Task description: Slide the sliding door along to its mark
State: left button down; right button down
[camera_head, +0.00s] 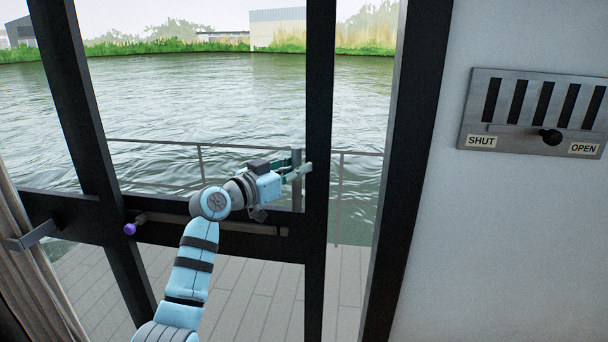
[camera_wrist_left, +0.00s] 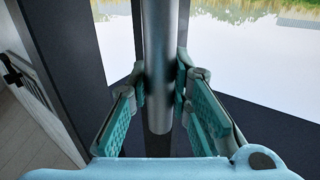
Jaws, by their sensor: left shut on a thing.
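The sliding door is a dark-framed glass panel; its right upright (camera_head: 318,120) stands left of the dark door jamb (camera_head: 410,150), with a gap between them showing water and railing. A vertical grey bar handle (camera_head: 297,200) is on the door beside that upright. My left gripper (camera_head: 297,173) is at the handle, shut on it. In the left wrist view the round handle (camera_wrist_left: 160,60) stands between the teal finger pads of my left gripper (camera_wrist_left: 163,105). I cannot make out the mark. My right gripper is not in view.
A bar with a purple knob (camera_head: 130,229) lies along the door's dark cross rail. A grey slotted vent plate (camera_head: 535,112) with a black knob and SHUT and OPEN labels is on the right wall. A curtain (camera_head: 35,265) hangs at left. Outside are decking (camera_head: 225,285) and a railing.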

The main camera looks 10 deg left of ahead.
pick_arm(q)
jog(key=shift+d, duration=0.2)
jog(key=c, duration=1.4)
grip_release()
jog(key=shift+d, duration=0.15)
jog(key=shift+c, duration=0.2)
jog(key=v, duration=1.2)
